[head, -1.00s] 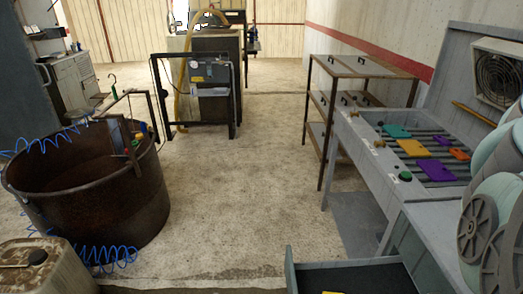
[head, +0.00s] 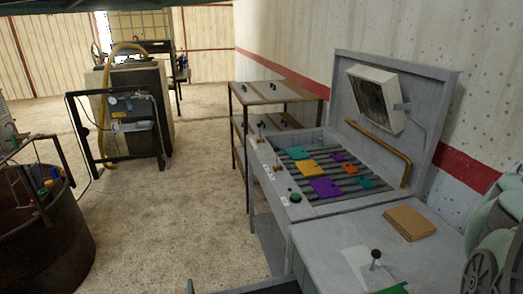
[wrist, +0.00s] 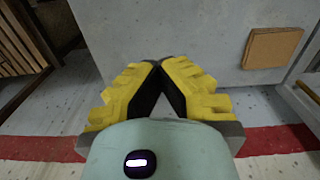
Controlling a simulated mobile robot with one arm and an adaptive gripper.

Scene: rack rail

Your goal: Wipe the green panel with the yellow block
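A teal-green flat piece (head: 297,153) lies on the slatted bed of the grey bench, and an orange-yellow flat piece (head: 310,167) lies just in front of it. Another green item (head: 392,289) is cut off at the bottom edge of the head view; I cannot tell which is the green panel. A tan block (head: 409,222) lies on the bench top at right and also shows in the wrist view (wrist: 272,47). My gripper (wrist: 156,64) has its yellow fingers' tips together with nothing between them, apart from the tan block. It is not visible in the head view.
Purple pieces (head: 325,187) also lie on the slats. A small black-knobbed lever (head: 375,256) stands on the bench top. A bent brass-coloured tube (head: 378,148) and a white fan box (head: 376,98) are behind. A rusty tub (head: 45,245) is at left; the floor between is clear.

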